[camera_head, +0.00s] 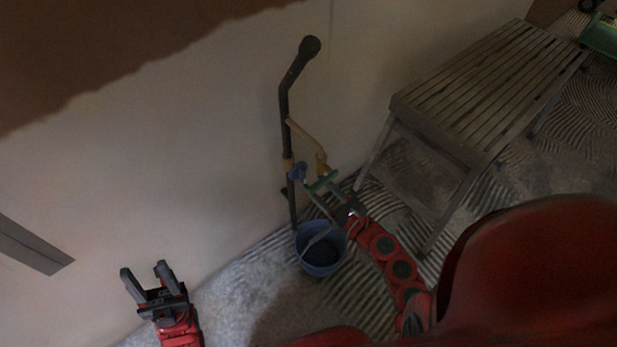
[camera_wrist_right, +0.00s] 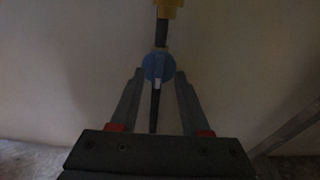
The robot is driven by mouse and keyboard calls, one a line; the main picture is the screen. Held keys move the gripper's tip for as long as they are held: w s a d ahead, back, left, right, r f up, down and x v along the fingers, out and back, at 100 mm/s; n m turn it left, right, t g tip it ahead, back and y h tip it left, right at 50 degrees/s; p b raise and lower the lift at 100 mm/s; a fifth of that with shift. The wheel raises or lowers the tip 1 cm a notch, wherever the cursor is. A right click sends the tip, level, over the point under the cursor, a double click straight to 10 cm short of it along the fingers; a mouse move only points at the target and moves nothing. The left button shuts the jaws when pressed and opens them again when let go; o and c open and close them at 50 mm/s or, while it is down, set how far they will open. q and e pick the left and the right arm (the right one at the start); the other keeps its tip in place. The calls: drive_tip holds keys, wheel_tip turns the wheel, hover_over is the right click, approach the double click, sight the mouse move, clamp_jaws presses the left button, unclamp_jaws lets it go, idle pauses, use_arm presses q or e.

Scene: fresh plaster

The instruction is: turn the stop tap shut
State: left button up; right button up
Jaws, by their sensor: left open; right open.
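A blue round tap handle (camera_head: 297,172) sits on the dark vertical pipe by the wall. In the right wrist view the blue handle (camera_wrist_right: 158,67) shows a pale mark on its lower part. My right gripper (camera_head: 321,184) is open beside the pipework. In its wrist view the blue handle appears between the two open fingertips (camera_wrist_right: 159,75); I cannot tell whether they touch it. A green bar-like piece (camera_head: 323,182) shows close to the right fingers in the head view. My left gripper (camera_head: 145,273) is open and empty, low at the left, away from the pipes.
A dark pipe (camera_head: 289,100) rises along the wall, with a tan branch pipe (camera_head: 306,138) beside it. A blue bucket (camera_head: 320,262) stands below my right gripper. A slatted wooden bench (camera_head: 480,90) stands to the right. Floor left of the bucket looks clear.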

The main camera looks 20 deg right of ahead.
sight(305, 174)
drive_tip(key=shift+x, duration=2)
drive_tip(key=shift+s, duration=0.1)
clamp_jaws()
